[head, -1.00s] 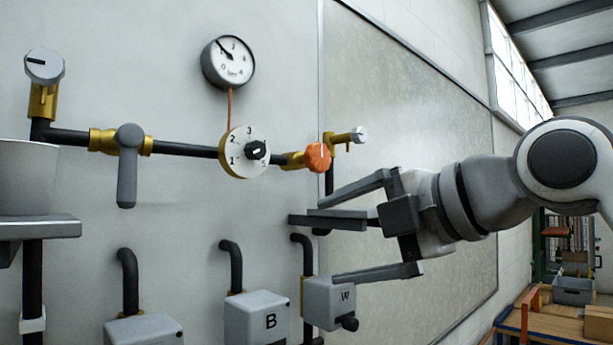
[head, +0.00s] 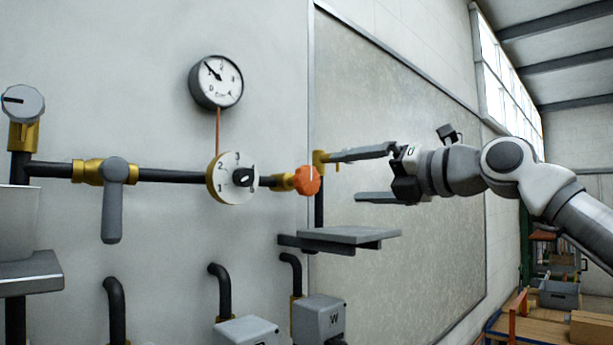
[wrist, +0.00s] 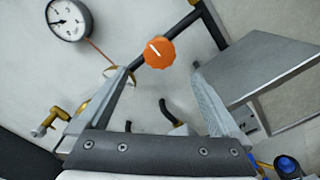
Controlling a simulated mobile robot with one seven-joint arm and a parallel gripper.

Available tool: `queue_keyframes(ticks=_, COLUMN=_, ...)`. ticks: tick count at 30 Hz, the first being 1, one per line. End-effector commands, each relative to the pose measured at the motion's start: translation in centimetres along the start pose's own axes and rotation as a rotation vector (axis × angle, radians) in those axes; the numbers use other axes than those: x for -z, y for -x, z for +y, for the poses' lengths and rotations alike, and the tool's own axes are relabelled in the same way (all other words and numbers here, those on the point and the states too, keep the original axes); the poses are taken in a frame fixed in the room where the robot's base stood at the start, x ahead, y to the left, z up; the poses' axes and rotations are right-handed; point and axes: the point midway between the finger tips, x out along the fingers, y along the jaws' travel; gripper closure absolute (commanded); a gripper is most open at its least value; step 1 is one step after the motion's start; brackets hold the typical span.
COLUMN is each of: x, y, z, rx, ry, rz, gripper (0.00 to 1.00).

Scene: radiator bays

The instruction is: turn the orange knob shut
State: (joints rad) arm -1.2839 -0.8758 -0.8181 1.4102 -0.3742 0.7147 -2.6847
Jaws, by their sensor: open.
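The orange knob (head: 307,181), lobed and with a white line mark, sits at the right end of the black pipe, beside a brass fitting. My gripper (head: 344,177) is open and empty to the right of the knob, about level with it, with its fingers pointing at the wall. In the wrist view the knob (wrist: 160,53) shows whole, ahead of the gap between my two spread fingertips (wrist: 160,71). Neither finger appears to touch it. Its white mark is slanted in the wrist view.
A numbered dial (head: 232,178) with a black knob and a grey lever (head: 114,200) are on the same pipe. A gauge (head: 216,82) hangs above. A grey shelf (head: 350,235) juts out below the gripper, also close at right in the wrist view (wrist: 262,68). Grey boxes (head: 319,316) stand lower.

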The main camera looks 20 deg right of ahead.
Motion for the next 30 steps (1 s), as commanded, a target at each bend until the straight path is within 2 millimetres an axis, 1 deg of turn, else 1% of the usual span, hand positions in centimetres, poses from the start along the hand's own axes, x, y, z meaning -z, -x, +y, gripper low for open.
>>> queue_keyframes(ticks=1, x=-0.1, y=-1.3, z=0.3, rx=0.0, ry=0.001, rz=0.004, gripper=0.0)
queue_keyframes(ticks=9, x=-0.1, y=-7.2, z=0.4, rx=-0.001, ry=0.0, rz=0.003, gripper=0.0)
queue_keyframes(ticks=15, x=-0.1, y=-10.5, z=0.3, rx=-0.001, ry=-0.001, rz=0.002, gripper=0.0)
queue_keyframes(ticks=18, x=-0.1, y=-11.4, z=0.2, rx=-0.001, ry=-0.002, rz=0.001, gripper=0.0)
queue_keyframes(ticks=21, x=0.0, y=-12.0, z=0.1, rx=-0.001, ry=-0.002, rz=0.0, gripper=0.0)
queue_keyframes(ticks=30, x=0.0, y=-12.1, z=0.0, rx=0.0, ry=-0.002, rz=-0.001, gripper=0.0)
